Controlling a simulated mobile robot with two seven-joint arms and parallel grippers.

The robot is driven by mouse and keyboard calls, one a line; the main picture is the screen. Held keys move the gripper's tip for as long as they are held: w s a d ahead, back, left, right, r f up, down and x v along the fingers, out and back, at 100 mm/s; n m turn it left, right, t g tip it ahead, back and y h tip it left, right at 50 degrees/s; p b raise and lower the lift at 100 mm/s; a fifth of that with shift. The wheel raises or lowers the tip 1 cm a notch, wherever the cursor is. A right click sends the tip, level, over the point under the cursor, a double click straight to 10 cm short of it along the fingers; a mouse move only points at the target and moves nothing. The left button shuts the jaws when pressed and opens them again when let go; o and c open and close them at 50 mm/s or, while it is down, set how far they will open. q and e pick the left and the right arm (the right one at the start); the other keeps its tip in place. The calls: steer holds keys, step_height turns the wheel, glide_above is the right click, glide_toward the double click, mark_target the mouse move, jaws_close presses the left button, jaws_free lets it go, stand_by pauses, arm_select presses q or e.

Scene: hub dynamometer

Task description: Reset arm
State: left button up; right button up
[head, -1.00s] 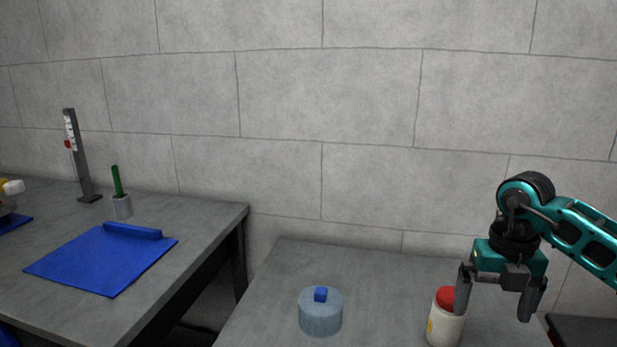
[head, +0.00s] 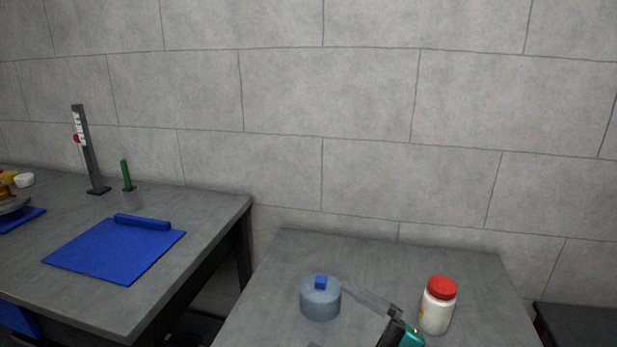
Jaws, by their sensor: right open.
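My right gripper (head: 331,318) is low in the head view, at the front of the right table. It is open. One grey finger reaches left to beside the lidded grey-blue pot (head: 320,304); only a bit of the other finger shows at the bottom edge. I cannot tell whether the finger touches the pot. The pot stands upright and has a small blue block on top. A white jar with a red lid (head: 437,308) stands upright to the right of the gripper. My left gripper is not in view.
The right table (head: 400,262) is clear behind the pot and jar. The left table (head: 200,221) holds a blue mat (head: 110,252) with a rolled edge, a cup with a green stick (head: 127,176), and an upright gauge (head: 87,150). A gap separates the tables.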

steer(key=s+d+f+m+h, duration=0.4)
steer(key=f+m+h, duration=0.1)
steer(key=f+m, duration=0.2)
steer(key=s+d+f+m+h+p, duration=0.1)
steer(key=s+d+f+m+h, duration=0.3)
steer(key=f+m+h, duration=0.1)
steer(key=s+d+f+m+h+p, duration=0.1)
steer(key=s+d+f+m+h, duration=0.3)
steer(key=f+m, duration=0.4)
steer(key=shift+s+d+f+m+h, duration=0.15)
steer(key=shift+d+f+m+h, duration=0.25)
steer(key=shift+h, duration=0.6)
